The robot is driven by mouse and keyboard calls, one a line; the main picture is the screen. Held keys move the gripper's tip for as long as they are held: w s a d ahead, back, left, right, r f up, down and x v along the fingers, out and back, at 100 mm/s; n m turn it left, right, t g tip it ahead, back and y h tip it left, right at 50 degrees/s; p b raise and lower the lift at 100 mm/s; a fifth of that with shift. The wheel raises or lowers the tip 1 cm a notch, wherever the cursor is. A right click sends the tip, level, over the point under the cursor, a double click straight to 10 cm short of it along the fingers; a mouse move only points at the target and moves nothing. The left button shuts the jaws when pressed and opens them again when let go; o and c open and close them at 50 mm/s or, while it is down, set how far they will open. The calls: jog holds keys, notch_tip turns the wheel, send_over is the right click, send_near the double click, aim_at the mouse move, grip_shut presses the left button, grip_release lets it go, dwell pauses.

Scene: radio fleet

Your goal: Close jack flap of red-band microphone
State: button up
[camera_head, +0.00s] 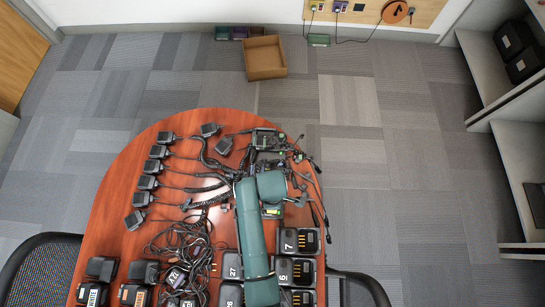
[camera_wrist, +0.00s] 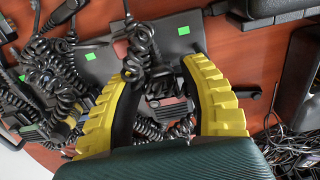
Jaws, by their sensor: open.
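My gripper (camera_wrist: 163,70) shows in the wrist view with its two yellow ribbed fingers spread apart. A black coiled cord (camera_wrist: 140,45) runs down between the fingers, and a small dark device (camera_wrist: 170,105) lies low between them. I cannot tell whether the fingers touch either. A small dull-red patch (camera_wrist: 121,48) shows on a dark part just beyond the left finger; I cannot tell whether it is a microphone's red band. No jack flap can be made out. In the head view several black microphones (camera_head: 152,166) stand in a row along the table's left side, their bands too small to tell.
The reddish wooden table (camera_head: 112,205) is crowded with tangled cables (camera_head: 180,240), numbered black radios (camera_head: 289,241) and more units at its near edge. Chairs (camera_head: 40,265) stand either side. An open cardboard box (camera_head: 264,57) is on the floor. Green tags (camera_wrist: 183,29) lie among the cords.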

jog(key=shift+c, duration=0.4)
grip_shut()
